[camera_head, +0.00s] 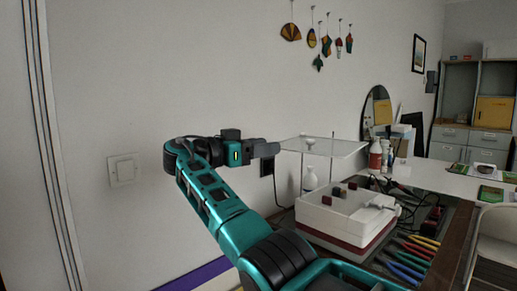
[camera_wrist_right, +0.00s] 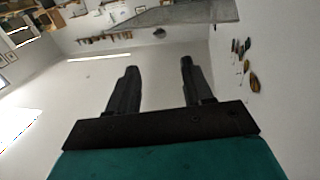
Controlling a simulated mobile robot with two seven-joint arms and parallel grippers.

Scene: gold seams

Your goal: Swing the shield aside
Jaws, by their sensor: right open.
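The shield looks like a clear, pale-edged panel (camera_head: 335,147), raised above a white box with a dark red lower band (camera_head: 345,226). A small white knob (camera_head: 309,141) shows at the panel's near left part. My right gripper (camera_head: 277,148) is just left of the panel's left edge at about its height; I cannot tell whether they touch. In the right wrist view its two dark fingers (camera_wrist_right: 159,66) are apart with nothing between them. I cannot make out the shield in that view. My left gripper is not in view.
Several coloured-handled tools (camera_head: 408,258) lie right of the box. A white bottle (camera_head: 310,180) stands behind it, and a red-labelled bottle (camera_head: 375,155) is further back. A white wall with a switch plate (camera_head: 123,170) is close on the left. Small ornaments (camera_head: 318,42) hang on it.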

